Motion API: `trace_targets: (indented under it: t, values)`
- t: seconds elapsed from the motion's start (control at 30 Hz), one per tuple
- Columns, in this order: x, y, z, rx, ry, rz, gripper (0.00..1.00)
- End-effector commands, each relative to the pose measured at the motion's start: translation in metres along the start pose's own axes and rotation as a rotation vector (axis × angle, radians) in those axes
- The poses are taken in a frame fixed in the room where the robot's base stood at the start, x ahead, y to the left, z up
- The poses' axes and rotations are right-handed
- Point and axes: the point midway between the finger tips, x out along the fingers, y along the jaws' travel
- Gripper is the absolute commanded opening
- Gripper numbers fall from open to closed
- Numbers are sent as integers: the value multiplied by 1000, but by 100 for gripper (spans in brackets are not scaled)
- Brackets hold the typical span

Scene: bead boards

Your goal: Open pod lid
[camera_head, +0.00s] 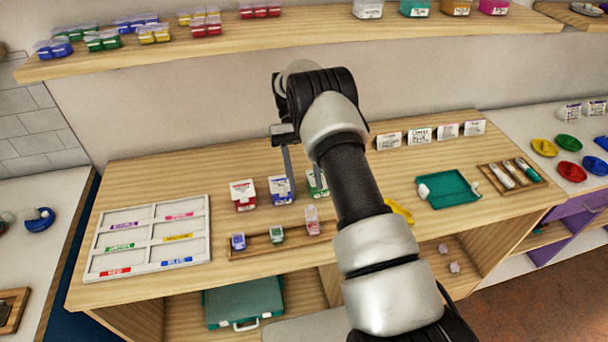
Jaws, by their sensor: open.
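Three small pods stand on a narrow wooden rack (256,247) at the front of the bench: a purple pod (238,242), a green pod (276,235) and a pale pink pod (312,221). The pink pod looks taller than the other two; I cannot tell whether its lid is raised. My gripper (302,174) is open, fingers pointing down, behind the rack, near the blue box and the green box. Nothing shows between its fingers. My arm hides the area right of the pink pod.
A red box (243,195), blue box (281,190) and green box (317,183) stand behind the rack. A white sorting tray (150,240) lies left, a teal tray (449,189) right. White cards (420,135) stand behind. A shelf (300,35) runs above.

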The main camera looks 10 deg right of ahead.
Motion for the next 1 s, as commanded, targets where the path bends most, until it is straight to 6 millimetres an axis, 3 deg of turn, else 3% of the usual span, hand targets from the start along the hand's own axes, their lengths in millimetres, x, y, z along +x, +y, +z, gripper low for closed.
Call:
trace_targets:
  t: [0.03, 0.23, 1.0]
  values:
    - [-10, 0, 9, -1, -5, 0, 42]
    - [-19, 0, 7, -1, -6, 0, 42]
    - [-21, 0, 2, 0, -5, -1, 42]
